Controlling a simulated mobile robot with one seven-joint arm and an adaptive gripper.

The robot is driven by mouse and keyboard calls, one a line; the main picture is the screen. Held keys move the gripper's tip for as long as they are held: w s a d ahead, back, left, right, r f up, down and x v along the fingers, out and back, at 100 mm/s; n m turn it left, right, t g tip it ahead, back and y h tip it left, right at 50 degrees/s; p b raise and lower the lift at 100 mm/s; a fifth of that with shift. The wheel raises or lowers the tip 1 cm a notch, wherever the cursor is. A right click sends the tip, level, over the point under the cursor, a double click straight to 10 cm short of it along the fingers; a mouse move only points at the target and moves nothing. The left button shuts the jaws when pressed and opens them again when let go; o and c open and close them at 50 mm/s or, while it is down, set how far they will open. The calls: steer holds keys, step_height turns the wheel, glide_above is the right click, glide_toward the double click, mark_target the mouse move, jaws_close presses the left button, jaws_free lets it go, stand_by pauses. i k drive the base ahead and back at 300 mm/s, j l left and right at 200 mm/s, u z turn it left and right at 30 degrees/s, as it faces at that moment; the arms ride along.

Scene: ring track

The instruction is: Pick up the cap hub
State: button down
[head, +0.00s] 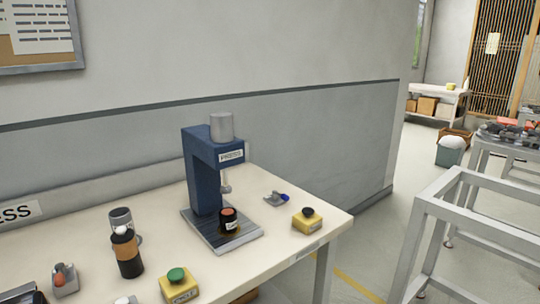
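No thing in the head view is clearly marked as the cap hub, and I cannot tell which one it is. A small black cylinder with a reddish top and a pale label (228,219) stands on the press's base plate, under the ram. The blue press (203,170) stands on the white workbench (305,252) and has a grey cylinder (221,127) on top. A small grey piece with a blue end (276,199) lies on the bench to the right of the press. My gripper is not in view.
A yellow box with a black knob (307,221) sits near the bench's right corner. A yellow box with a green button (178,285), a black bottle with an orange band (127,252) and a grey cup (121,218) stand left of the press. A grey metal frame (450,214) stands at right.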

mark_target(228, 224)
steer(key=i+j+z, duration=0.15)
steer(key=z, duration=0.3)
steer(key=i+j+z, duration=0.1)
steer(key=j+z, duration=0.25)
steer(key=z, duration=0.15)
